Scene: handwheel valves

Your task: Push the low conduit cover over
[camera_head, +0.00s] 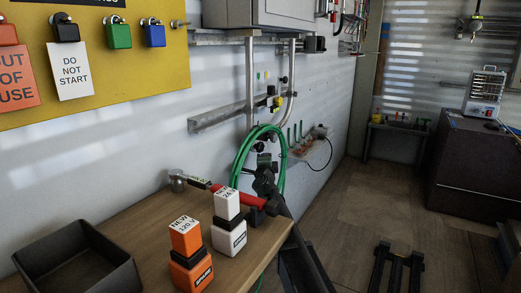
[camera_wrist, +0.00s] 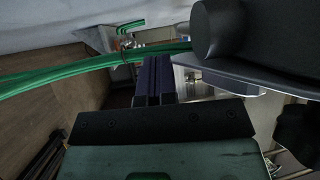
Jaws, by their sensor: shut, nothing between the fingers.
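My gripper (camera_wrist: 154,64) is shut and empty in the wrist view, its two dark fingers side by side. In the head view a dark green and black part, likely my gripper (camera_head: 264,180), is beside the coiled green hose and near the wall. Grey conduits (camera_head: 250,85) run down the wall, with small black and yellow fittings (camera_head: 272,101) between them. I cannot tell which part is the low conduit cover; it may be hidden behind the hose and my gripper. A dark rounded part (camera_wrist: 225,40) fills the upper right of the wrist view; I cannot tell what it is.
The green hose (camera_head: 242,150) also crosses beside my fingers in the wrist view (camera_wrist: 80,72). A wooden bench (camera_head: 150,225) holds a black tray (camera_head: 85,258), a red-handled tool (camera_head: 225,190) and orange and white blocks (camera_head: 190,265).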

